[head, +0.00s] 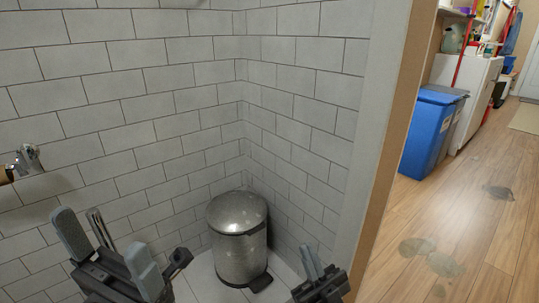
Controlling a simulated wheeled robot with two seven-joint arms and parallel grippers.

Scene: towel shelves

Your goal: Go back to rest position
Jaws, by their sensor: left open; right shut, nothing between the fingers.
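My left gripper (108,245) is at the lower left of the head view, its two grey finger pads pointing up and spread apart. It is open and empty. My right gripper (312,262) is at the bottom, right of centre, with its fingers close together and nothing between them. Both grippers are in front of the tiled corner and touch nothing that I can see.
A metal pedal bin (238,238) stands in the tiled corner, between and beyond my grippers. A doorway edge (385,150) stands at right. Beyond it are a blue bin (425,135), a white cabinet (470,95) and stained wooden floor.

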